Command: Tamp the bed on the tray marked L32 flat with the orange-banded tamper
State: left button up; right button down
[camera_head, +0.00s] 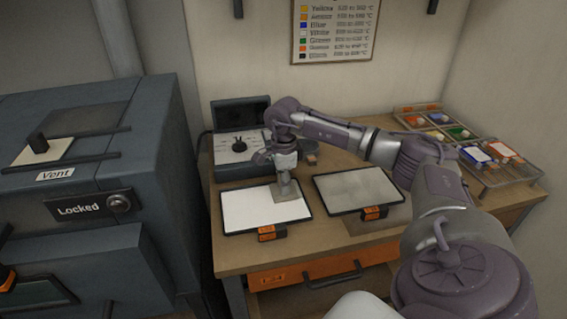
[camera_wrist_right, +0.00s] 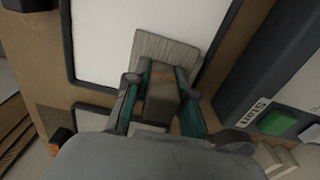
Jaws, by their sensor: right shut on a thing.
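My right gripper (camera_head: 284,160) is shut on the tamper (camera_head: 285,190), which has a flat, grey square plate. In the right wrist view the tamper's block (camera_wrist_right: 163,100), with a dull orange band, stands between the fingers (camera_wrist_right: 162,85). The plate is over the right part of the left tray (camera_head: 228,231), which has a smooth white bed. I cannot tell whether the plate touches it. The right tray (camera_head: 337,213) has a greyer bed. Both trays bear orange tags, too small to read surely. My left gripper is not in view.
A grey kiln (camera_head: 75,240) marked Locked stands at the left. A control box (camera_head: 237,147) is behind the trays, with a small round dish (camera_head: 310,159) beside it. Bare wood (camera_head: 335,235) shows in front of the trays.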

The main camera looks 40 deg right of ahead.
jog(key=shift+f, duration=0.3)
dwell(0.7)
jog(key=shift+r, duration=0.1)
jog(key=shift+r+p, duration=0.65)
jog(key=shift+r, duration=0.4)
jog(key=shift+r+p, duration=1.55)
jog(key=shift+r, duration=0.5)
jog(key=shift+f, duration=0.1)
